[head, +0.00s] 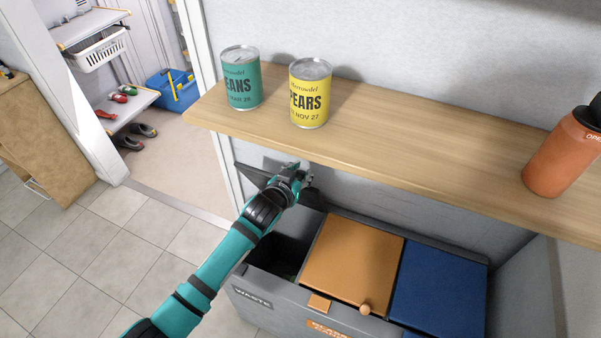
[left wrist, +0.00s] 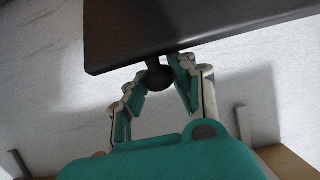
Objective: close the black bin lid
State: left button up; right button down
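The black bin lid (head: 252,178) stands raised at the left end of the bin in the head view, partly hidden by my left arm. In the left wrist view the dark lid (left wrist: 200,30) fills the top, with a round dark knob (left wrist: 158,77) at its edge. My left gripper (head: 302,177) is at the lid, just under the shelf. In the left wrist view its fingers (left wrist: 160,82) close in on both sides of the knob and appear to touch it. The waste compartment (head: 272,262) below is open and dark inside. My right gripper is not in view.
The orange lid (head: 357,258) and the blue lid (head: 440,290) are down beside the open compartment. A wooden shelf (head: 420,150) overhangs closely above my left gripper, bearing a green can (head: 241,80), a yellow can (head: 310,95) and an orange bottle (head: 560,155).

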pick_arm(q)
grip_shut()
jog(key=shift+s+a+f+b, duration=0.15)
jog(key=shift+s+f+b, duration=0.25)
jog(key=shift+s+b, duration=0.1)
jog(key=s+a+f+t+b, duration=0.2)
jog(key=s+a+f+b, duration=0.2)
jog(key=s+f, duration=0.5)
jog(key=shift+s+f+t+h+b, duration=0.35)
jog(key=shift+s+b, duration=0.35)
jog(key=shift+s, duration=0.9)
